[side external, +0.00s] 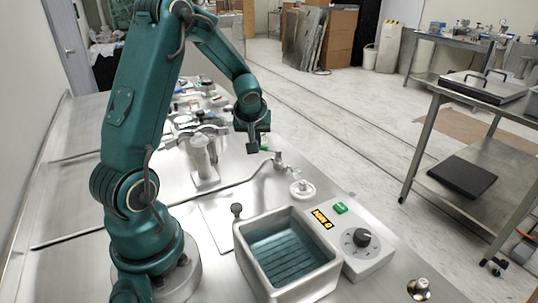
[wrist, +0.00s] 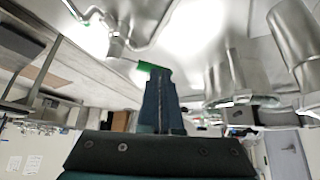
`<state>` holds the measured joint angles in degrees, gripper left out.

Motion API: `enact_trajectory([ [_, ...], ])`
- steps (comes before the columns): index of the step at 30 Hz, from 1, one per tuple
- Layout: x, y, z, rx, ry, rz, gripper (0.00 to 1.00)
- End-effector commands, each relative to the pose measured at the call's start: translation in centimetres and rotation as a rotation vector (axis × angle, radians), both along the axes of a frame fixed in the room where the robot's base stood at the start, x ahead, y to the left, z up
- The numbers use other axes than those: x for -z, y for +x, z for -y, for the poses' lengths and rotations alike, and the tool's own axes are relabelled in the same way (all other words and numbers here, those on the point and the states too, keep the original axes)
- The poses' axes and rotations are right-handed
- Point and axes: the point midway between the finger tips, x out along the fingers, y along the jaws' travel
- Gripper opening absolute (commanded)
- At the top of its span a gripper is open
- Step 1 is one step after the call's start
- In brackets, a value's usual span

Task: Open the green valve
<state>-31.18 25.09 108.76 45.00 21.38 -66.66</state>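The green valve handle (side external: 265,148) is small and shows just to the right of my gripper's tip in the side view. Beside it is a silver pipe fitting (side external: 279,160). In the wrist view the green handle (wrist: 146,66) lies at the end of my fingers, and the fingers partly hide it. My gripper (side external: 252,146) points down over the bench. In the wrist view its two dark fingers (wrist: 160,78) are together with only a thin line between them. I cannot tell whether the fingertips touch the handle.
A metal basin (side external: 240,245) and a control box (side external: 378,262) with a black knob (side external: 361,238) and green switch (side external: 341,208) stand at the front. Pipes run across the bench.

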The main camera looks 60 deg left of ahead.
Motion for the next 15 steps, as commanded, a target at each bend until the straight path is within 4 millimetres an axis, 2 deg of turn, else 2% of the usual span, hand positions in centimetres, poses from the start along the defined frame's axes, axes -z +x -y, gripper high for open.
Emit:
enact_trajectory([
  [9,0.1,1.0,-1.5,-0.002,0.000,-0.004,0.00],
  [15,0.1,1.4,-1.7,-0.002,0.000,-0.004,0.00],
])
